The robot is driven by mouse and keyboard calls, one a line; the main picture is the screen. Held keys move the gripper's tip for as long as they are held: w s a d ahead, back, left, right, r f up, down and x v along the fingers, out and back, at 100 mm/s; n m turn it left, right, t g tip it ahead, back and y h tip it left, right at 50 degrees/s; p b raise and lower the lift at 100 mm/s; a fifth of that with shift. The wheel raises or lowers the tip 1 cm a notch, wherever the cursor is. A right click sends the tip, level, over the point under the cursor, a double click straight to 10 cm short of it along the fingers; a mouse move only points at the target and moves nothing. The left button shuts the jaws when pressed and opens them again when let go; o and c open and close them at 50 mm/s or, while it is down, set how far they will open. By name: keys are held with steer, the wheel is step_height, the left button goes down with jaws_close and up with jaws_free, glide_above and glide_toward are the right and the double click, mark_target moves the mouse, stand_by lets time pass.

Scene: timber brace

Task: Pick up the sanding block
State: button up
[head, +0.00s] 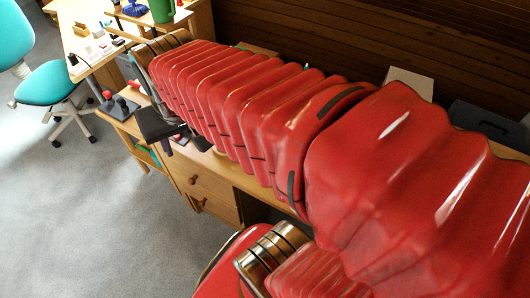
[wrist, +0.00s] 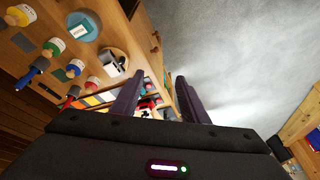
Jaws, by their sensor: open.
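My gripper (wrist: 160,80) is open in the wrist view, its two dark fingers apart with no object held. In the head view my gripper (head: 160,125) is at the end of my red arm, over the left end of the long wooden bench (head: 228,170). I cannot pick out the sanding block for certain in either view. Small red, yellow and dark items (wrist: 92,100) lie near and partly behind the left finger in the wrist view, too small to name. My arm hides much of the bench in the head view.
Several small jars (wrist: 54,46), a teal disc (wrist: 83,27) and a round dish (wrist: 112,62) are on the wood in the wrist view. A teal chair (head: 50,85) and a table with a green mug (head: 161,10) stand at left. Grey floor (head: 70,210) is open.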

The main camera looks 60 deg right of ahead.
steer(key=s+d+f+m+g, duration=0.1)
steer(key=d+f+m, duration=0.2)
steer(key=d, duration=0.4)
steer(key=s+d+f+m+g, duration=0.1)
steer(key=s+d+f+m, duration=0.1)
steer(key=d+m, duration=0.3)
steer(key=s+d+f+m+g+y, duration=0.1)
steer(key=d+f+m, duration=0.3)
steer(key=d, duration=0.7)
steer(key=shift+s+d+f+g, duration=0.25)
steer(key=shift+s+g, duration=0.15)
steer(key=shift+s, duration=0.35)
steer(key=shift+a+f, duration=0.1)
steer(key=shift+f, duration=4.2)
steer(key=shift+a+f, duration=0.15)
steer(key=shift+f, duration=2.45)
steer(key=shift+c, duration=0.2)
